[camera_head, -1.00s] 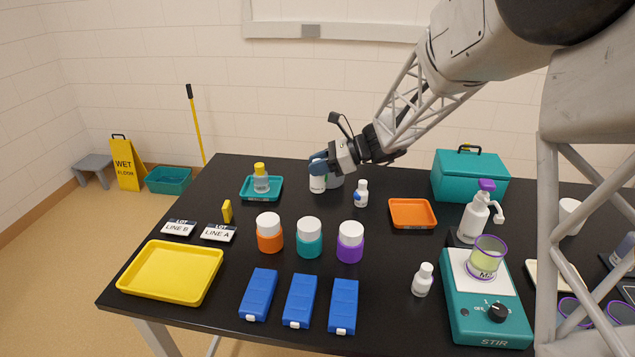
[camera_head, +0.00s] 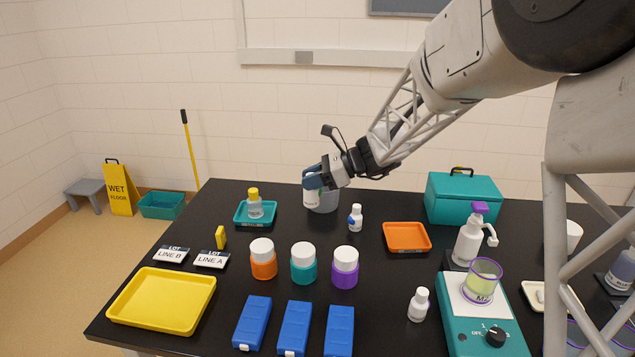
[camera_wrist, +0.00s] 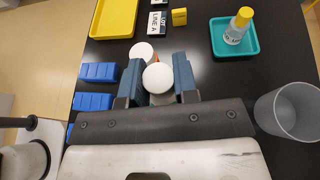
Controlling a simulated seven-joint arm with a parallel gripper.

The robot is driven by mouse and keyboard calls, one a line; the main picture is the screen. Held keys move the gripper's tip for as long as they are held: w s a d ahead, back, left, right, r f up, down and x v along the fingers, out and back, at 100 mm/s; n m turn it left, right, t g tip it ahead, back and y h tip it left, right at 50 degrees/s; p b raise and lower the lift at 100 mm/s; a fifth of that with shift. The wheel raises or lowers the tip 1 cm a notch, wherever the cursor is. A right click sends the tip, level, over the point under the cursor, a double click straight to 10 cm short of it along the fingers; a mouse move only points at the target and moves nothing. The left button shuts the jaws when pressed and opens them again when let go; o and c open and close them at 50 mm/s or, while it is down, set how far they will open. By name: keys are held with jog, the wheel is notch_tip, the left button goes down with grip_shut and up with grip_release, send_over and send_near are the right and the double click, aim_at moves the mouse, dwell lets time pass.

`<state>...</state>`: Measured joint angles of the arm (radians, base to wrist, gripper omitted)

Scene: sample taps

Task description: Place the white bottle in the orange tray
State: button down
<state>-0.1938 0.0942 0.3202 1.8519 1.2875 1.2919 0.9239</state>
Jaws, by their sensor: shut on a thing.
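My gripper (camera_head: 314,184) is shut on a white bottle (camera_head: 311,200), held upright beside a grey beaker, above the far part of the black table. In the wrist view my gripper (camera_wrist: 157,82) has a finger on each side of the bottle's round white cap (camera_wrist: 158,78). The lower part of the bottle is hidden there. The orange tray (camera_head: 406,237) lies empty on the table, to the right of my gripper and nearer the camera. It does not show in the wrist view.
The grey beaker (camera_head: 325,200) stands right by the held bottle. A small white-and-blue bottle (camera_head: 356,218) stands between it and the orange tray. A teal box (camera_head: 463,199) is behind the tray, a pump bottle (camera_head: 469,240) to its right. Another small white bottle (camera_head: 419,305) stands in front.

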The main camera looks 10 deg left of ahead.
jog(key=shift+d, duration=0.1)
jog(key=shift+d+m+t, duration=0.4)
jog(key=shift+t, duration=0.1)
jog(key=s+d+f+m+t+h, duration=0.2)
jog(key=d+f+m+t, duration=0.2)
jog(key=d, duration=0.5)
jog(key=s+d+f+m+t+h, duration=0.2)
jog(key=d+f+m+t+h, duration=0.1)
jog(key=d, duration=0.6)
jog(key=s+d+f+m+t+h, duration=0.2)
jog(key=d+f+m+t, duration=0.3)
jog(key=d, duration=0.4)
jog(key=shift+d+m+t+h, duration=0.25)
jog(key=shift+m+t+h, duration=0.25)
jog(key=shift+m+t, duration=0.55)
jog(key=shift+w+f, duration=0.1)
send_over(406, 239)
jog(key=shift+a+f, duration=0.1)
jog(key=shift+f, duration=0.65)
jog(key=shift+f+g, duration=0.1)
jog(key=shift+g, duration=0.15)
jog(key=shift+f, duration=1.65)
jog(key=shift+f, duration=0.15)
